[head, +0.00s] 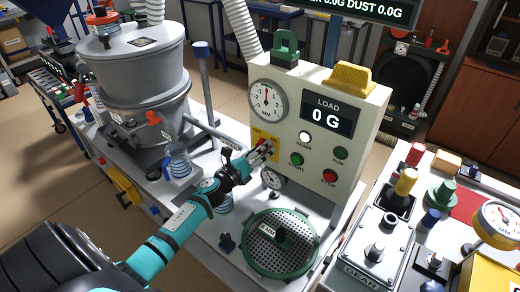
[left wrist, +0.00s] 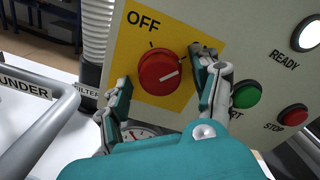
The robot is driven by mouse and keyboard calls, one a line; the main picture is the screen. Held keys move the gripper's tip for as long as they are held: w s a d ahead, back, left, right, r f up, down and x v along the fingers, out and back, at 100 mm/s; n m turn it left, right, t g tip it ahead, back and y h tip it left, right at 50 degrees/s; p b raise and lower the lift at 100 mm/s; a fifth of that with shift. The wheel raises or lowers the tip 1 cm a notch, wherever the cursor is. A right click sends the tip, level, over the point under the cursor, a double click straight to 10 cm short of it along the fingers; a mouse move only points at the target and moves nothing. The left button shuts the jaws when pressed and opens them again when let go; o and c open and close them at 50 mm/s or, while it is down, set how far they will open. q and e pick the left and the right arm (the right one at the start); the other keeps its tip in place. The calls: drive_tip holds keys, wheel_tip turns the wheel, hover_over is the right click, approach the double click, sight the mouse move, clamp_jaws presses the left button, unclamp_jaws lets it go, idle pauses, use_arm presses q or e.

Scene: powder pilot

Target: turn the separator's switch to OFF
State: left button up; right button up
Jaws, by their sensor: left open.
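The separator's switch is a round red knob (left wrist: 158,78) on a yellow plate (left wrist: 128,52) with "OFF" printed at its upper left. A white line on the knob slants toward the right, not toward the OFF label. My left gripper (left wrist: 160,75) is open, with one finger at each side of the knob; I cannot tell whether they touch it. The right finger hides the plate's right part. In the head view my left gripper (head: 262,150) is at the front of the cream control cabinet (head: 290,100), largely covering the knob. My right gripper is not in view.
The READY lamp (left wrist: 307,33), green START button (left wrist: 246,95) and red STOP button (left wrist: 293,115) are right of the switch. A small gauge (head: 272,178) and a green-rimmed sieve (head: 282,242) sit below. A grey pipe (left wrist: 40,130) runs at the left.

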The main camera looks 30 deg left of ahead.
use_arm(q)
drive_tip(key=c, duration=1.2)
